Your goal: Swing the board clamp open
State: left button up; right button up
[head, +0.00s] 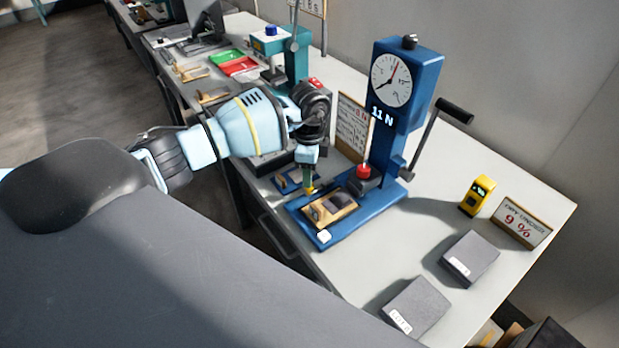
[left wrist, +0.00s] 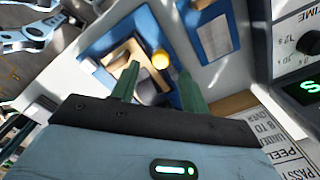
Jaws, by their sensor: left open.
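The board clamp sits on the blue base (head: 325,238) of a blue force gauge stand (head: 388,140). A tan board (head: 318,214) with a dark part lies on that base, and it also shows in the left wrist view (left wrist: 118,72). A round yellow knob (left wrist: 161,59) stands at the board's edge; I take it for the clamp's handle. My left gripper (head: 309,188) points down at this knob. In the left wrist view its two green fingers (left wrist: 158,72) are apart, with the knob appearing between their tips. Contact cannot be told. My right gripper is not in view.
The stand carries a dial, a red knob (head: 364,171) and a side lever (head: 455,110). Grey boxes (head: 470,257) and a yellow device (head: 476,195) lie right, with bare table between.

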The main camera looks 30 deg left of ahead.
pick_arm(q)
jog(key=shift+r, duration=1.95)
